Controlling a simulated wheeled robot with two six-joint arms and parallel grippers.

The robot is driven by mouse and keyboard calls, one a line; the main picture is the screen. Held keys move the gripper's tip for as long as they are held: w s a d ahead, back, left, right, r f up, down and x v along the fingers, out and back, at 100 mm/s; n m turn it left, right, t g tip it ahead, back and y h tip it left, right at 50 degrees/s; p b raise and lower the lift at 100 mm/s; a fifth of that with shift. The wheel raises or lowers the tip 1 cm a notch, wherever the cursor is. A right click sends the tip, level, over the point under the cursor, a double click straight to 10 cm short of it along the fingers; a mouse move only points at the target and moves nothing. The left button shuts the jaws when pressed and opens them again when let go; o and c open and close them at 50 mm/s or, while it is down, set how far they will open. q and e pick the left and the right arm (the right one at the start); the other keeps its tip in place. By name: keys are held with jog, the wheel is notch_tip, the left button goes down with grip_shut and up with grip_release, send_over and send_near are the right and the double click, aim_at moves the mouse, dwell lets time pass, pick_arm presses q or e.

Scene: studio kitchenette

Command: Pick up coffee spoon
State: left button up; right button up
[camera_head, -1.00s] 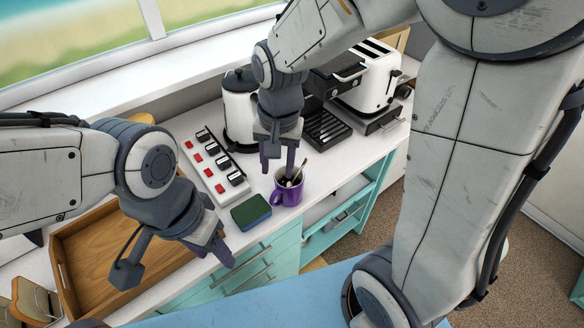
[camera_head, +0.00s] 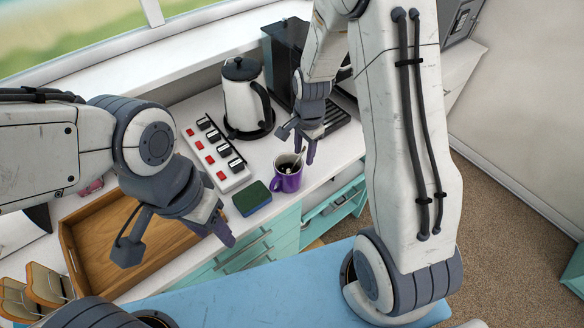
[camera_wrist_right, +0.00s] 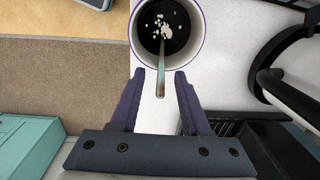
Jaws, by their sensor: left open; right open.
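The metal coffee spoon (camera_head: 299,157) leans in a purple mug (camera_head: 288,183) of dark liquid on the white counter, its handle sticking out over the rim. In the right wrist view the spoon handle (camera_wrist_right: 161,82) reaches between the two fingers of my right gripper (camera_wrist_right: 158,74), with a gap on each side. The mug (camera_wrist_right: 201,42) lies just beyond the fingertips. In the head view my right gripper (camera_head: 297,147) is open and empty by the mug's upper right side. My left gripper (camera_head: 178,246) is open and empty over the wooden tray.
A green and blue sponge (camera_head: 252,198) lies left of the mug. A power strip (camera_head: 214,154) and a kettle (camera_head: 246,98) stand behind. A dark coffee machine (camera_head: 286,60) is partly behind my right arm. The wooden tray (camera_head: 92,228) lies at left, beside the counter's front edge.

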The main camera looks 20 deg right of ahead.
jog(key=shift+f, duration=0.95)
grip_shut()
jog(key=shift+w+r, duration=0.1)
